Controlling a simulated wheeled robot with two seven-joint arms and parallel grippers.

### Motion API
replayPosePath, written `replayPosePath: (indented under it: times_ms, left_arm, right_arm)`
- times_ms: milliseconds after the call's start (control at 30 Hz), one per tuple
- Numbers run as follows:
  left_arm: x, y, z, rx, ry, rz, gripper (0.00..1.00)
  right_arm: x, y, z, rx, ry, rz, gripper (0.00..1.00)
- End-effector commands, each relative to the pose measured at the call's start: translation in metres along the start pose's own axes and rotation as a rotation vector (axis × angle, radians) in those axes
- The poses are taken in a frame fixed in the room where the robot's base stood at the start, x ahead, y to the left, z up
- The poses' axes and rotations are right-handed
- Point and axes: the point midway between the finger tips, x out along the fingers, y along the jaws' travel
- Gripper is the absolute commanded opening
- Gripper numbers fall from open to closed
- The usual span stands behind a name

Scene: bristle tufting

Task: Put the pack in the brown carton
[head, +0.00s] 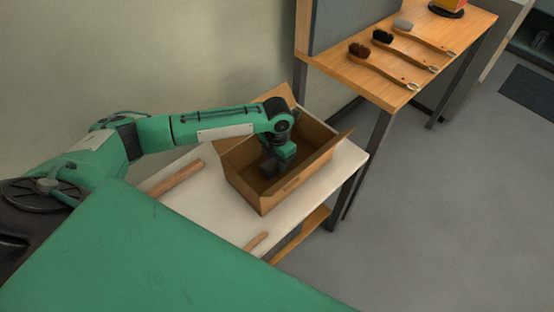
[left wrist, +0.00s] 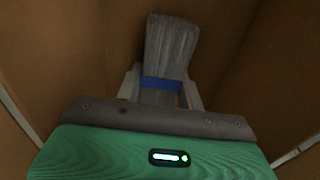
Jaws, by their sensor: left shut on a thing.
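The brown carton (head: 283,193) stands open on a white table, its flaps spread outward. My left arm reaches in from the left and my left gripper (head: 270,168) is down inside the carton. In the left wrist view the gripper (left wrist: 160,92) is shut on the pack (left wrist: 170,45), a bundle of grey bristles with a blue band. The bristles fan out beyond the fingertips. The carton's brown walls (left wrist: 55,50) surround the pack in that view. I cannot tell whether the pack touches the carton's floor. My right gripper is not in view.
Wooden strips (head: 175,179) lie on the white table (head: 215,205) beside the carton. A wooden bench (head: 365,75) at the back right holds several brushes (head: 385,62).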

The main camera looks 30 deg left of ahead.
Motion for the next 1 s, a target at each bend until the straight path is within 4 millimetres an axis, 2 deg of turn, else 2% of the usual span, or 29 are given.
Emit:
replayPosePath:
  times_ms: [67,100,200,567,667,1000]
  left_arm:
    - [0.002,0.0,0.0,0.0,0.001,0.0,0.14]
    - [0.003,0.0,0.0,-0.001,0.001,0.0,0.4]
    - [0.003,0.0,0.0,-0.001,0.0,0.0,0.6]
    - [-0.002,0.0,0.0,0.0,-0.001,0.0,0.6]
    - [-0.015,0.001,0.001,0.0,-0.003,0.002,0.6]
    - [-0.087,0.001,0.001,0.0,-0.003,0.001,0.6]
  right_arm:
    - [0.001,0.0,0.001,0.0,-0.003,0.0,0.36]
    - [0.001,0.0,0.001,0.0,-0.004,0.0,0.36]
    - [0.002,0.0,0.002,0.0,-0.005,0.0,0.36]
    - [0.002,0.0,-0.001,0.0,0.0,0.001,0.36]
    - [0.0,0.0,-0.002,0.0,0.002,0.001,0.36]
    - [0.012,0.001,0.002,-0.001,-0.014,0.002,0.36]
